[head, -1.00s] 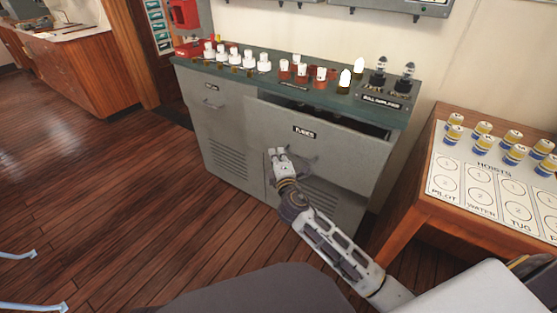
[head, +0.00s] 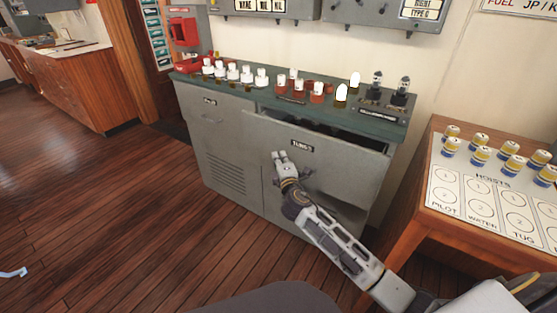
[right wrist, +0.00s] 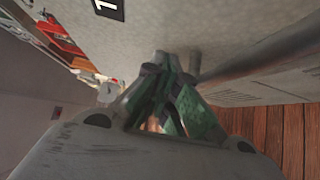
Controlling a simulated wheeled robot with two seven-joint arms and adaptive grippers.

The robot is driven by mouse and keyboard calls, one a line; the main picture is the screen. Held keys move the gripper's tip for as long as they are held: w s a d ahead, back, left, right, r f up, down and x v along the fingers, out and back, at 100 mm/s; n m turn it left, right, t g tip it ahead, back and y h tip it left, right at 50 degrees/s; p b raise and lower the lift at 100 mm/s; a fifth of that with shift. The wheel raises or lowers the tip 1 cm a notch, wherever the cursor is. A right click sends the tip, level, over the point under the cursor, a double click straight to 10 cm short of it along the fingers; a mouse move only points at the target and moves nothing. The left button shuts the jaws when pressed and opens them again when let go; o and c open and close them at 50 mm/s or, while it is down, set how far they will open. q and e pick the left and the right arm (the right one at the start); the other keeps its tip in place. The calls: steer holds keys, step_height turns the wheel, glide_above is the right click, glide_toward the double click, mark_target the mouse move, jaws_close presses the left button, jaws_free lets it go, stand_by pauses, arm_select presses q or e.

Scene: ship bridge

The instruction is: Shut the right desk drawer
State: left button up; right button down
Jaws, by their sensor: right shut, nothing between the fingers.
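The right desk drawer (head: 340,160) is a grey drawer with a black label, in the right half of the grey cabinet. It stands partly open, with a dark gap along its top under the green top. My right gripper (head: 279,156) is shut and empty at the drawer's front, left of and below the label. In the right wrist view the closed fingers (right wrist: 168,62) are at the grey drawer front (right wrist: 190,25), close to its handle; whether they touch cannot be told. My left gripper is not in view.
The green cabinet top (head: 270,100) carries white, red and dark tube-like pieces. The left drawer (head: 215,105) looks shut. A wooden table (head: 425,185) with several yellow-and-blue cylinders stands close on the right of my right arm.

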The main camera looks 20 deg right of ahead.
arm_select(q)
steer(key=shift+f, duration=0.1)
arm_select(e)
steer(key=shift+w+d, duration=0.1)
steer(key=shift+d, duration=0.05)
steer(key=w+d, duration=0.3)
steer(key=d, duration=0.1)
steer(key=w+d, duration=0.2)
steer(key=d, duration=0.1)
steer(key=shift+w+d+p, duration=0.1)
steer(key=shift+w+p, duration=0.2)
steer(key=shift+p, duration=0.05)
steer(key=shift+w+d, duration=0.15)
steer(key=shift+d, duration=0.1)
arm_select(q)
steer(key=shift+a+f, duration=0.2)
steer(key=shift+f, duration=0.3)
arm_select(e)
steer(key=shift+r, duration=0.15)
steer(key=shift+d, duration=0.15)
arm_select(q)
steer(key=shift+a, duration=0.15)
